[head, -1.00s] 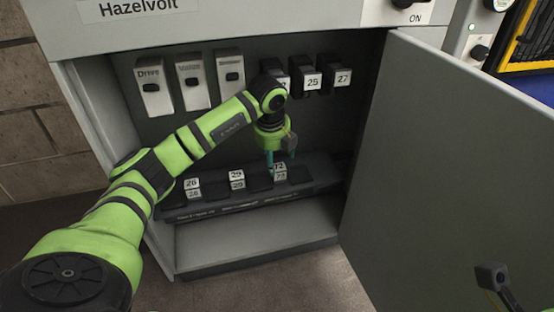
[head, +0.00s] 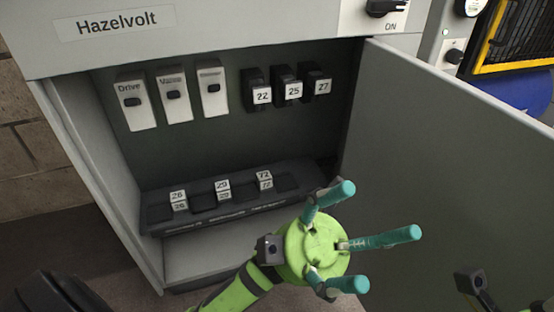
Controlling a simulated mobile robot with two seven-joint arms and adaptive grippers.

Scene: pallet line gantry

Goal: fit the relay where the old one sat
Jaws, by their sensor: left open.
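My left gripper (head: 345,243) is open and empty, its teal fingers spread, in front of the cabinet's lower right part. It is apart from the dark socket rail (head: 205,222) low in the cabinet. Paired white number tags stand on the rail: 26 (head: 178,200), 29 (head: 223,189) and 72 (head: 264,180), with dark patches between them. I cannot tell which of these are relays and which are bare sockets. Black blocks tagged 22 (head: 260,96), 25 (head: 293,90) and 27 (head: 322,87) are on the back wall above. My right gripper is not in view.
Silver modules, one marked Drive (head: 137,112), are at the upper left of the grey cabinet (head: 200,38). The open door (head: 440,160) stands on the right, with a small dark fitting (head: 472,281) near its lower part. The cabinet's middle is clear.

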